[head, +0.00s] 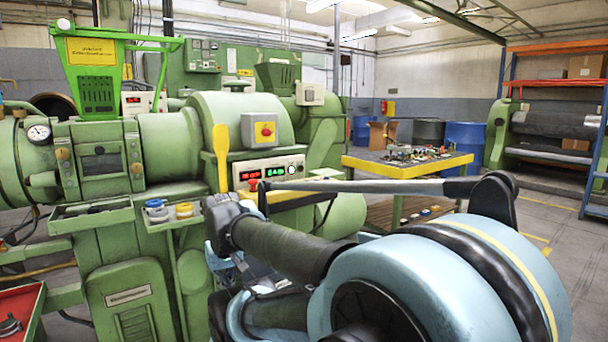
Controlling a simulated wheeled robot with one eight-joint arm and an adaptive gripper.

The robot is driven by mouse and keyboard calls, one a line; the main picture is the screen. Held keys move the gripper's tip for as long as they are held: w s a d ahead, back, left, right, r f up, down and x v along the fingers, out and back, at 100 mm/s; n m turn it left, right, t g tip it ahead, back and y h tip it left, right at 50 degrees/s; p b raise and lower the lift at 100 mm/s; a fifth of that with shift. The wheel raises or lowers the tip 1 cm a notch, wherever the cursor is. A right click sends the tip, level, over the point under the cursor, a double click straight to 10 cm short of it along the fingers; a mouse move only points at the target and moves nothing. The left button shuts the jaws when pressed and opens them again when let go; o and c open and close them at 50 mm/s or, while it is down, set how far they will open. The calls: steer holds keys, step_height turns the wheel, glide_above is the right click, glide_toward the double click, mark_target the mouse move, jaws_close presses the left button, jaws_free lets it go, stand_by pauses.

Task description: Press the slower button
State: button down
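A white control panel (268,171) with a red and a green digital display is on the green extruder (170,140), left of the picture's middle. A red button (253,186) sits at its lower left and a round knob (291,169) at its right. Labels are too small to read, so I cannot tell which control is the slower button. A grey box with a red button on yellow (265,131) is above the panel. My arm fills the lower right, and a thin grey link reaches left to just below the panel. A dark part at its end may be my gripper; its fingers cannot be made out.
A yellow paddle-shaped part (221,150) stands upright left of the panel. A yellow-edged table (400,171) with small parts is behind my arm. Blue barrels (465,140) and an orange-blue rack (560,80) stand farther back. A red tray (20,310) is at lower left.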

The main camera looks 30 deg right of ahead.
steer(key=w+d+r+m+h, duration=0.4)
steer(key=w+d+r+m, duration=0.4)
steer(key=w+d+r, duration=0.7)
steer(key=w+d+r+m+g+h, duration=0.1)
steer(key=w+d+r+m+h, duration=0.3)
steer(key=w+d+r, duration=1.2)
steer(key=d+m, duration=0.4)
steer(key=d, duration=0.1)
steer(key=shift+d+m+h, duration=0.35)
steer(key=shift+m+h, duration=0.05)
glide_above(307, 181)
steer(key=w, duration=0.1)
step_height(307, 181, down, 7)
steer(key=shift+w+a+f, duration=0.1)
step_height(307, 181, down, 3)
steer(key=shift+r, duration=0.1)
steer(key=shift+f, duration=0.55)
steer(key=shift+f, duration=0.1)
